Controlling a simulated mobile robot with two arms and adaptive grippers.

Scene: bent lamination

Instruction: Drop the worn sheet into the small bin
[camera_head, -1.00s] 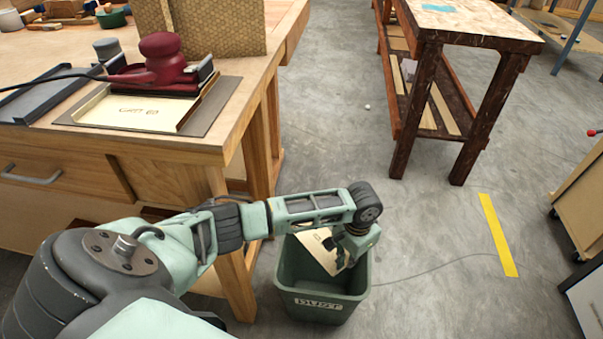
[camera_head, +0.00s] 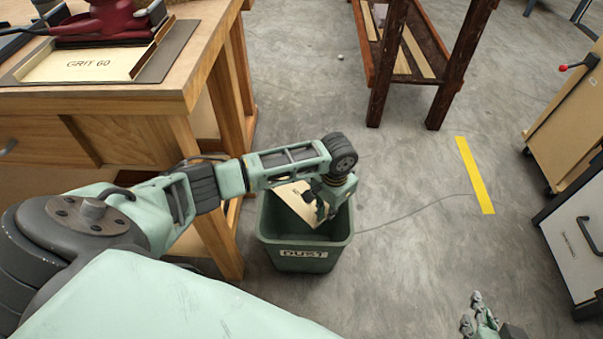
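The worn sheet (camera_head: 297,203) is a tan, tilted piece at the mouth of the small bin, partly inside it. The small bin (camera_head: 303,254) is dark green, is marked "DUST" and stands on the floor by the workbench. My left gripper (camera_head: 324,209) points down over the bin's opening, with its fingers at the right edge of the sheet. It looks shut on the sheet, though the contact is small and partly hidden. My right gripper (camera_head: 471,312) shows at the bottom edge, well right of the bin. Its fingertips are apart and nothing is between them.
The wooden workbench (camera_head: 120,96) stands at left, bearing a maroon sander (camera_head: 95,22) and a sheet marked "GRIT 60" (camera_head: 90,65). A dark-legged table (camera_head: 388,60) is at the back. Cabinets (camera_head: 575,130) stand at right.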

